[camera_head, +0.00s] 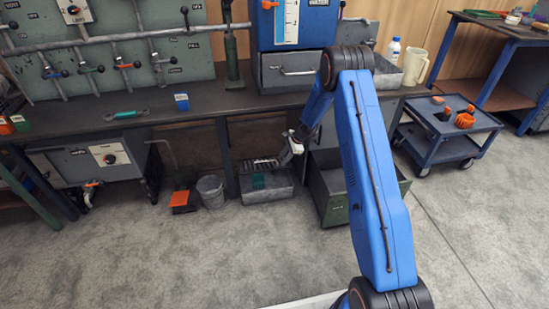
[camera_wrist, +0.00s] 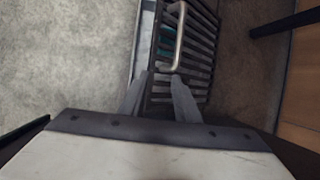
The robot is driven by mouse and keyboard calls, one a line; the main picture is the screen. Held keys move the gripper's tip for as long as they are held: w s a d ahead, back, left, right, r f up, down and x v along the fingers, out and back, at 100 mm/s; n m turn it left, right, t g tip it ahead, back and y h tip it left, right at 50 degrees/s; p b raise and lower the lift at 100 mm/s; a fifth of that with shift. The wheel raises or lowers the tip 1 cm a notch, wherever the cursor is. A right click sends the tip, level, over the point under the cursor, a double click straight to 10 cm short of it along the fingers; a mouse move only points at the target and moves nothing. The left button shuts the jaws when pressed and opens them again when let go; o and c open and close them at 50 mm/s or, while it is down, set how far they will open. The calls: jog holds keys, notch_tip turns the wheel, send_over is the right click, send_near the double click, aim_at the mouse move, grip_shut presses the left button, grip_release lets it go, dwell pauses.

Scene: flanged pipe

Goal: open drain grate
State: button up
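The drain grate (camera_wrist: 200,55) is a dark slatted panel; in the head view it (camera_head: 260,163) lies on top of a low grey box (camera_head: 268,194) on the floor under the bench. A curved pale metal handle (camera_wrist: 181,38) stands out from the slats. My gripper (camera_wrist: 161,74) is open, with a gap between its two fingers and nothing seen between them. Its fingertips are over the grate, close to the near end of the handle; I cannot tell whether they touch. In the head view my gripper (camera_head: 292,147) is at the right end of the grate, its fingers hard to make out.
Something teal (camera_head: 258,181) shows at the box front. A grey bucket (camera_head: 211,190) stands to the left and an open dark green bin (camera_head: 332,187) to the right. The workbench (camera_head: 200,112) overhangs the box. A blue cart (camera_head: 447,133) stands farther right. The floor in front is clear.

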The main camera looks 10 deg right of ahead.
jog(key=shift+s+d, duration=0.4)
jog(key=shift+d, duration=0.4)
jog(key=shift+s+d, duration=0.35)
jog(key=shift+d, duration=0.4)
jog(key=shift+s+d, duration=0.4)
jog(key=shift+d, duration=0.4)
